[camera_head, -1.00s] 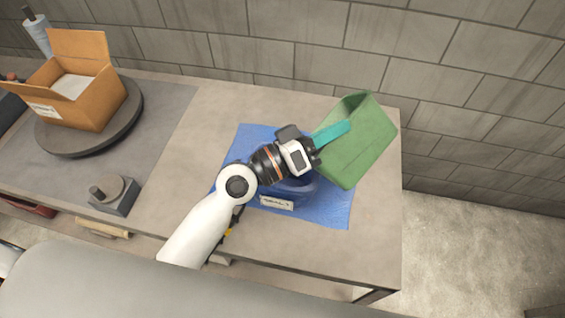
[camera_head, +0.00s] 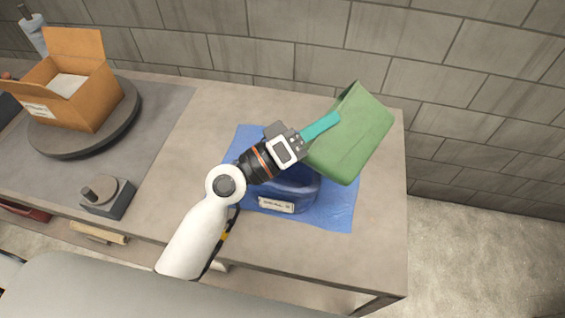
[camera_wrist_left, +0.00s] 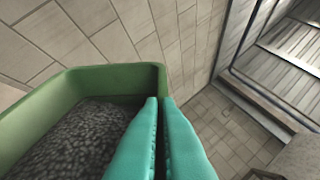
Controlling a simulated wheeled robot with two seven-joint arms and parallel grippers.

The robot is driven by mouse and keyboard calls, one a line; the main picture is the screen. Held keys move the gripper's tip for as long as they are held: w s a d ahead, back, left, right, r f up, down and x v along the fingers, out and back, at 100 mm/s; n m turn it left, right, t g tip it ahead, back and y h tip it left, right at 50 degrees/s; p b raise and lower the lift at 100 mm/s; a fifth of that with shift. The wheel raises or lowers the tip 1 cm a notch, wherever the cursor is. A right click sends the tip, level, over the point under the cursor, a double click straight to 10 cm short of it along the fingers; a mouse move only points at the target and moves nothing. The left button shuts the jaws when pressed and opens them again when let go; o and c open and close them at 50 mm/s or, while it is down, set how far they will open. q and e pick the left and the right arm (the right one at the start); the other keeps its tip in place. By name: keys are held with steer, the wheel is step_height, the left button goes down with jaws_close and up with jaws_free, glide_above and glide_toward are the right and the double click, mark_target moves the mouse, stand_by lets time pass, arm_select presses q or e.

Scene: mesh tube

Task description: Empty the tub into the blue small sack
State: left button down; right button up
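A green tub (camera_head: 357,138) is held tilted above the right part of the blue sack in the head view. The left wrist view shows grey granules (camera_wrist_left: 75,140) inside the tub. My left gripper (camera_head: 322,126) has teal fingers closed on the tub's rim; they also show in the left wrist view (camera_wrist_left: 160,135). The blue small sack (camera_head: 292,185) stands with a white label at its front, partly hidden by my left arm and the tub. How much is in the sack is hidden. My right gripper is not in view.
The sack stands on a blue mat (camera_head: 338,212) on the grey worktop (camera_head: 195,150). An open cardboard box (camera_head: 95,100) sits on a dark round turntable (camera_head: 128,118) at left. A small grey block device (camera_head: 108,197) is at front left. A block wall (camera_head: 300,40) runs behind.

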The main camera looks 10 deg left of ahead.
arm_select(q)
steer(key=shift+a+n, duration=0.2)
steer(key=shift+n, duration=0.1)
steer(key=shift+r, duration=0.1)
steer(key=shift+d+r+m+p, duration=0.1)
steer(key=shift+d+m+p, duration=0.25)
steer(key=shift+m, duration=0.05)
steer(key=shift+s+d+r+p, duration=0.1)
steer(key=shift+d+r+p, duration=0.1)
steer(key=shift+p, duration=0.15)
steer(key=shift+s+d+m+g+p, duration=0.1)
steer(key=shift+d+m+g+p, duration=0.3)
steer(key=shift+m+p, duration=0.25)
steer(key=shift+f, duration=0.15)
